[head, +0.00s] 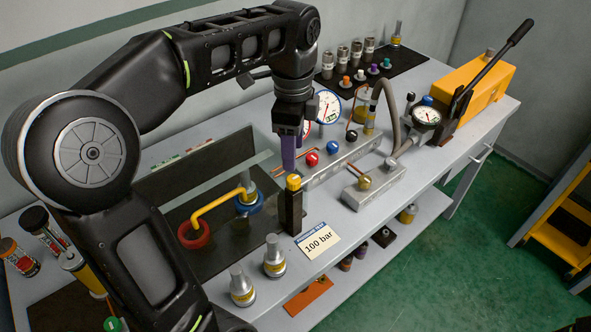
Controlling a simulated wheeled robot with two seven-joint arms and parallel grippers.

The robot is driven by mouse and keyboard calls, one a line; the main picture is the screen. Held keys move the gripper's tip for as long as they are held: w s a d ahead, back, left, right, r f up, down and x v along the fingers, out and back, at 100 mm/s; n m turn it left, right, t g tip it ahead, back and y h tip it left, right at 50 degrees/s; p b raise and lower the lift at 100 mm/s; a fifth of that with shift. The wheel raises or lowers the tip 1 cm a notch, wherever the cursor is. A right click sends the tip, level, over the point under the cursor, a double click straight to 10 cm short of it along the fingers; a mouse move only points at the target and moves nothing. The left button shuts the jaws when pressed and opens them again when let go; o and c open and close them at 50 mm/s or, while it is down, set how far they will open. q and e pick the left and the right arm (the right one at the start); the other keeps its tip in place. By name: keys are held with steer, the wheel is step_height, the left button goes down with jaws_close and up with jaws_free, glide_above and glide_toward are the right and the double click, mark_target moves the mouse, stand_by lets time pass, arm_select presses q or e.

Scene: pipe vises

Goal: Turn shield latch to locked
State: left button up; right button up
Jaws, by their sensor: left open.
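The shield latch appears to be the yellow knob (293,183) on top of a black post (291,212) at the right front corner of the shield. A clear shield panel (215,165) stands over a dark bay left of the post. My left gripper (289,170) has purple fingers and points down just above the yellow knob. It is open; the fingers overlap in this view, and I cannot tell whether they touch the knob. The latch's turned position is not readable. My right gripper is not in view.
Behind the shield's lower edge are a red ring (194,234), a blue ring (249,203) and a yellow pipe (216,203). A "100 bar" card (318,241) lies right of the post. Two metal fittings (274,256) stand in front. A valve manifold (345,160) and yellow pump (472,85) are right.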

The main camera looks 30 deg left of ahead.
mark_target(293, 178)
arm_select(q)
steer(key=shift+w+a+f, duration=0.15)
steer(key=shift+f+b, duration=0.45)
steer(key=shift+b, duration=0.1)
step_height(293, 178, down, 5)
steer(key=b, duration=0.3)
steer(key=shift+r, duration=0.15)
steer(key=shift+f, duration=1.05)
steer(key=shift+c, duration=0.5)
jaws_close()
